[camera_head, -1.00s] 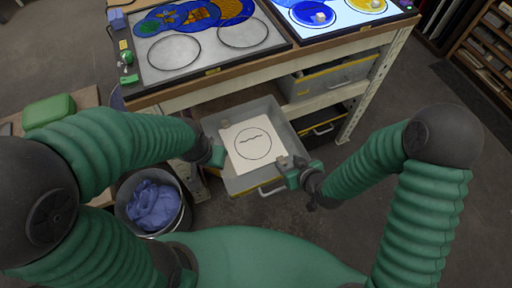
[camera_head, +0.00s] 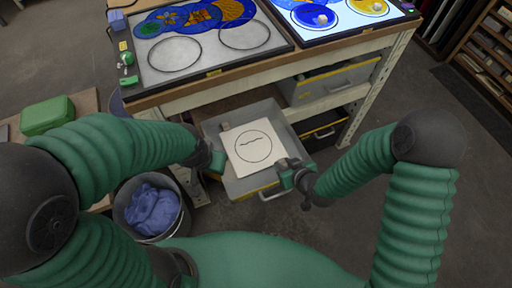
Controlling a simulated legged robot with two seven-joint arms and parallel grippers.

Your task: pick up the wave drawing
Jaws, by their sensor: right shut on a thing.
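The wave drawing (camera_head: 252,146) is a white sheet with a black circle and a wavy line inside it. It is at the open grey drawer (camera_head: 217,122) below the bench. My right gripper (camera_head: 284,166) is at the sheet's lower right edge, shut on it. My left gripper (camera_head: 216,162) is at the drawer's left side, near the sheet's left edge; its fingers are too small and hidden to tell whether they are open.
The bench (camera_head: 240,73) above the drawer holds a grey panel with circles and coloured glass rounds, and a lit panel (camera_head: 345,22). A bin with blue cloth (camera_head: 152,208) stands at the lower left. Floor is clear at right.

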